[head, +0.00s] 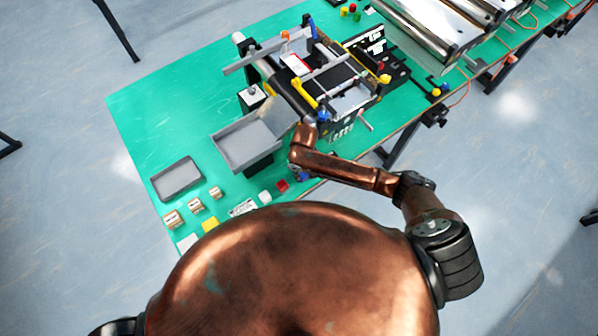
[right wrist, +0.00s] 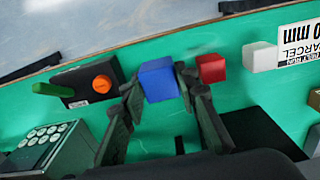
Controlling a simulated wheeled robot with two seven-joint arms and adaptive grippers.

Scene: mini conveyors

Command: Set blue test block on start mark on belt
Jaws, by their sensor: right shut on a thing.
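The blue test block (right wrist: 158,79) sits between the fingertips of my right gripper (right wrist: 160,84) in the right wrist view. The gripper is shut on it. In the head view the blue block (head: 303,176) is a small patch at the end of my right arm, near the front edge of the green table. I cannot tell whether it touches the table. The mini conveyor's dark belt (head: 335,80) is farther back and to the right of the block. I cannot make out the start mark. My left gripper is not in view.
A red block (right wrist: 211,68) and a white block (right wrist: 260,56) lie beside the gripper. A grey chute-like bin (head: 236,148) and a grey tray (head: 177,179) stand left on the green table (head: 150,110). A box with an orange button (right wrist: 101,84) is near the fingers. The table's back left is clear.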

